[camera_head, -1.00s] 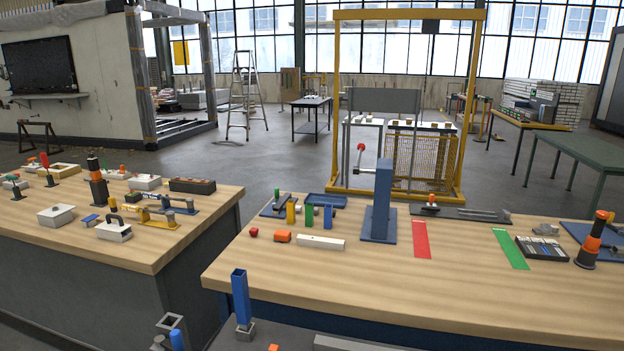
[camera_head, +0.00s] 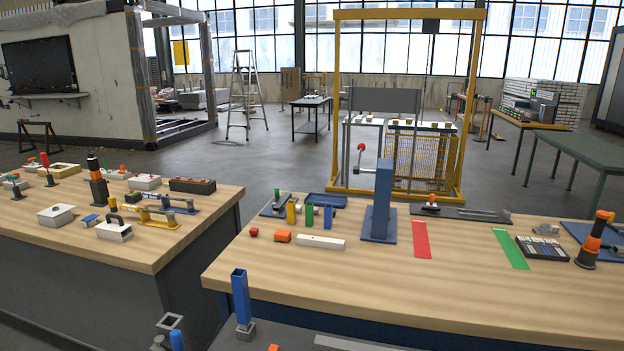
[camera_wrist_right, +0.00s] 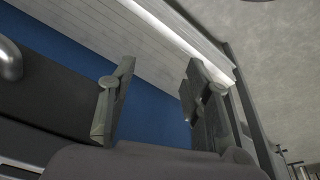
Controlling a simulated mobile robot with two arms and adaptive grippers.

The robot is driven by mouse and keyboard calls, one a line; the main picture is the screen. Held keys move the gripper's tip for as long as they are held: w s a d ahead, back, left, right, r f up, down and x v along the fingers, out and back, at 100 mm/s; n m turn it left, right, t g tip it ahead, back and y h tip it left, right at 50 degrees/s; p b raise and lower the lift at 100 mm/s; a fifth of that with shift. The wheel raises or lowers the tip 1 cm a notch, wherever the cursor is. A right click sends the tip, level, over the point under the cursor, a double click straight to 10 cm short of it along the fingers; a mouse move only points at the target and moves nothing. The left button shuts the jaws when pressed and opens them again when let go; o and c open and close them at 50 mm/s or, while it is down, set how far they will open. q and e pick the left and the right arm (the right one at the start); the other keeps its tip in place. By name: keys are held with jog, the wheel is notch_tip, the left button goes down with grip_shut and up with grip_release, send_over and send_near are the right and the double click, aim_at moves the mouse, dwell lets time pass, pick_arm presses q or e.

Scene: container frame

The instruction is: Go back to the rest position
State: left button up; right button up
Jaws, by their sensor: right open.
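My right gripper (camera_wrist_right: 153,100) shows in the right wrist view with its two fingers spread wide apart. Nothing is between the fingers. Behind it are a blue panel, a pale ribbed surface and grey floor. No gripper shows in the head view. My left gripper is out of view.
A wooden workbench (camera_head: 430,292) spans the front right, with a blue upright stand (camera_head: 381,205), a red strip (camera_head: 421,239), a green strip (camera_head: 511,250) and small blocks. A second workbench (camera_head: 150,256) with several tools stands left. Open floor (camera_head: 275,165) lies beyond.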

notch_tip(320, 180, down, 13)
jog(key=s, duration=0.2)
jog(key=s+d+f+g, duration=0.2)
jog(key=s+d+f, duration=0.1)
jog(key=s+f, duration=1.5)
jog(key=shift+d+f, duration=0.15)
jog(key=shift+f, duration=0.25)
